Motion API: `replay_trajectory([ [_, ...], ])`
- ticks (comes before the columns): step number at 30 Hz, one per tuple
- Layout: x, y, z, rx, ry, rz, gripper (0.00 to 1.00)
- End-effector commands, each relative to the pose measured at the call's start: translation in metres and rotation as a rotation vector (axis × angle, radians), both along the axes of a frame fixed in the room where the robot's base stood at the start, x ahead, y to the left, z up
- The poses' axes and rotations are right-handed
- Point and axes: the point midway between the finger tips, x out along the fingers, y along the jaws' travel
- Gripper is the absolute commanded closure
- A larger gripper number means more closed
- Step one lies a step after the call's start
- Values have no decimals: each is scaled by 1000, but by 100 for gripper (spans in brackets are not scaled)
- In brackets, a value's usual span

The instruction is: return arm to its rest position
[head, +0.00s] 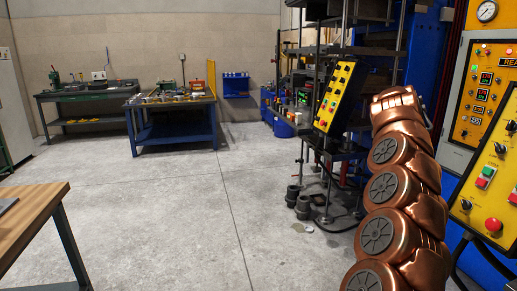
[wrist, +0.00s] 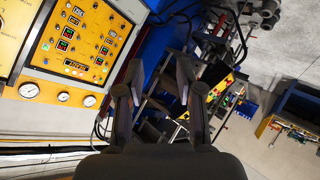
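My arm (head: 395,190), copper-coloured with round dark joint caps, stands upright at the right of the head view. My gripper is not clearly seen there. In the wrist view my gripper (wrist: 159,80) has its two dark fingers spread apart. The space between them is empty, with nothing held. Beyond the fingers lie dark machine parts and a blue panel, tilted in the picture. No object touches the fingers as far as I can see.
A yellow control panel (head: 338,97) stands just left of my arm, and another (head: 490,190) stands close at right. A gauge cabinet (wrist: 75,45) shows in the wrist view. A wooden table (head: 35,210) is at left, a blue workbench (head: 172,135) behind. The middle floor is clear.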

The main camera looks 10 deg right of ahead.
Motion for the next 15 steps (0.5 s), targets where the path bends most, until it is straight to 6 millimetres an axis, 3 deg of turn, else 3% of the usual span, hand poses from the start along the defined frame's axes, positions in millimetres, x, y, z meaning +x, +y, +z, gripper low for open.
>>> replay_trajectory([
  [3,16,52,5,71,11,116,64],
  [7,23,109,6,140,35,229,64],
  [11,17,165,5,202,72,329,64],
  [15,-1,224,-1,261,130,421,64],
])
